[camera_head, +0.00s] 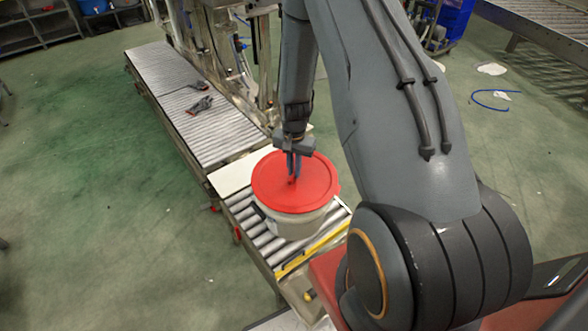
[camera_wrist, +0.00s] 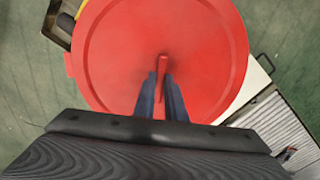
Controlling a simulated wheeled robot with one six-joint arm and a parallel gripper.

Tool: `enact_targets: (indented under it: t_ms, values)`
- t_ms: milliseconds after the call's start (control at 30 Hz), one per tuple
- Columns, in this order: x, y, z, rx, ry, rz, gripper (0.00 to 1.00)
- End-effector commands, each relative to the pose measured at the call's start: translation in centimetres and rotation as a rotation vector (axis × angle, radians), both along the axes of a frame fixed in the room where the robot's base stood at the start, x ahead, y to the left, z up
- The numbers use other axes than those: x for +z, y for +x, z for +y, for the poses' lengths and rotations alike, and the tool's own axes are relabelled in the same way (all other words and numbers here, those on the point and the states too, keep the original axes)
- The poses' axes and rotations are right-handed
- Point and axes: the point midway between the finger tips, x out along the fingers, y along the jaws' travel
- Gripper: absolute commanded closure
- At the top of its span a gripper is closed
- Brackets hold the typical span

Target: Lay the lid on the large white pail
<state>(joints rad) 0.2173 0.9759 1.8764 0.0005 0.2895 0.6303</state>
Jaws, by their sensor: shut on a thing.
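The red round lid (camera_head: 308,197) lies over the mouth of the large white pail (camera_head: 290,222), which stands on the roller conveyor. From the head view the lid covers the pail's top; I cannot tell whether its rim is fully seated. My gripper (camera_head: 294,177) points down at the lid's middle and is shut on its small red knob. In the wrist view the lid (camera_wrist: 120,60) fills the upper middle, and my gripper's two fingers (camera_wrist: 160,90) close on the upright red knob. The pail is hidden beneath the lid there.
The roller conveyor (camera_head: 262,240) has a yellow edge strip (camera_head: 312,250) near the pail. A white board (camera_head: 240,172) lies just behind the pail. A longer conveyor (camera_head: 195,105) with dark tools (camera_head: 201,105) runs to the back left. Green floor at left is open.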

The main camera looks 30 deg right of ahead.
Motion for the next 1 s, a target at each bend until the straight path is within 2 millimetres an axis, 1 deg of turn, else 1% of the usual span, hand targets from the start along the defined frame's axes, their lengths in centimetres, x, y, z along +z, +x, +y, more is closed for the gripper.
enact_targets:
  t_ms: [1000]
  values:
    - [-0.49,0.01,-0.01,0.0,0.0,0.0,1.0]
